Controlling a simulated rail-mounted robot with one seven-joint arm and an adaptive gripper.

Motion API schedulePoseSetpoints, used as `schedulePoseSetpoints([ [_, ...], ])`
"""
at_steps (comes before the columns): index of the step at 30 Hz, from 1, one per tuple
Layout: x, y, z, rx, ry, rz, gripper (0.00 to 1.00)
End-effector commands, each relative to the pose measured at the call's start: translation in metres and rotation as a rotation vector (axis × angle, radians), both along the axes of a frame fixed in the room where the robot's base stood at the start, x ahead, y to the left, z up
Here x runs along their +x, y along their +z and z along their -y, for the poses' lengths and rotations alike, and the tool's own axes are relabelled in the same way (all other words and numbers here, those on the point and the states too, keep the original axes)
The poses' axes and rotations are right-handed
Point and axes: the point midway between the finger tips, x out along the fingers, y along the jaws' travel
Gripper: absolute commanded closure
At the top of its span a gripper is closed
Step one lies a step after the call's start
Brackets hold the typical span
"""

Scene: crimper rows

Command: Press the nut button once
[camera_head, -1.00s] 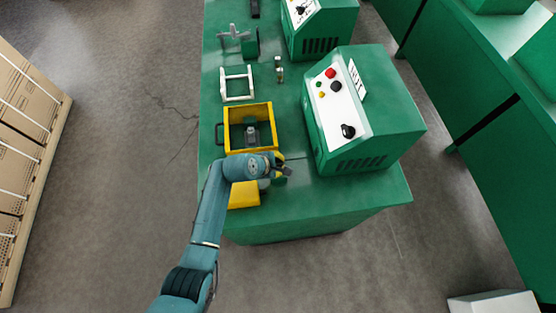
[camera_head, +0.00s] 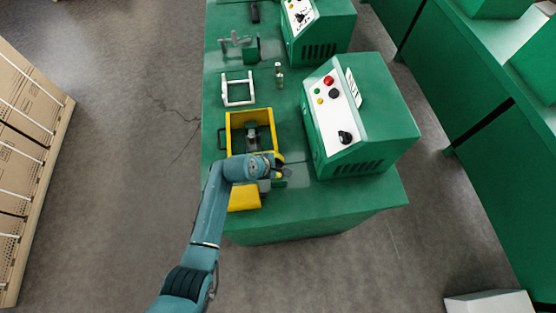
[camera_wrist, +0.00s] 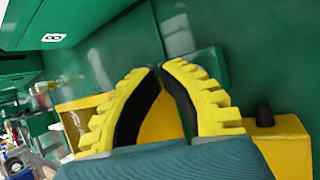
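The green control box (camera_head: 365,120) stands on the green bench, its sloped white panel facing left. The panel carries a red button (camera_head: 329,81), a green button (camera_head: 316,90), a yellow button (camera_head: 320,99), a black button (camera_head: 333,93) and a larger black knob (camera_head: 345,137) lower down. I cannot read which one is the nut button. My gripper (camera_head: 284,171) is left of the box's lower front corner, apart from the panel, above the yellow machine. In the wrist view my gripper's yellow-toothed fingers (camera_wrist: 158,69) meet at the tips, with nothing visible between them.
The yellow machine (camera_head: 243,197) sits partly under my wrist. A white frame (camera_head: 238,102) and small metal cylinders (camera_head: 279,77) lie farther back. A second green box (camera_head: 322,38) stands behind. Bare bench (camera_head: 335,195) shows in front of the nearer box.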

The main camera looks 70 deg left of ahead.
Motion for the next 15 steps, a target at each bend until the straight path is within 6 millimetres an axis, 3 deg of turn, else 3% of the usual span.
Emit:
schedulePoseSetpoints([
  [1,0.0,0.012,0.0,0.0,0.0,0.0,1.0],
  [9,0.0,0.036,0.0,0.0,0.0,0.0,1.0],
  [15,0.0,0.038,0.0,-0.001,0.0,0.0,1.0],
])
